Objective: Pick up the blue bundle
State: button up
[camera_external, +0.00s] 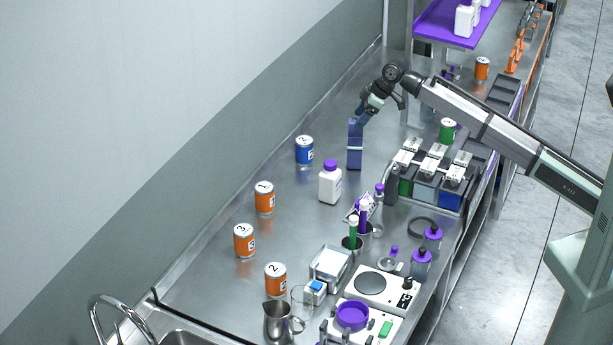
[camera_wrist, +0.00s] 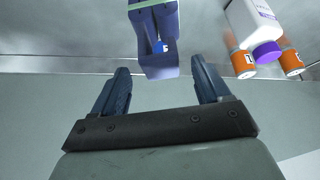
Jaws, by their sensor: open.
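The blue bundle (camera_external: 354,145) stands upright on the steel counter, a tall blue-violet block with a pale band around it. My gripper (camera_external: 363,108) is just above and beside the top of the bundle in the external view. In the wrist view my gripper (camera_wrist: 160,78) has its two dark fingers wide apart with nothing between them. Whether a finger touches the bundle cannot be told.
A blue can (camera_external: 304,151) and a white bottle with purple cap (camera_external: 330,184) stand left and front of the bundle. A rack of dark bins (camera_external: 437,188) is to its right. Several orange cans, including one (camera_external: 264,198), stand nearer. Counter around the bundle is clear.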

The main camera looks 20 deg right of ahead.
aim_at(353, 137)
jog(key=shift+x, duration=2.6)
grip_shut()
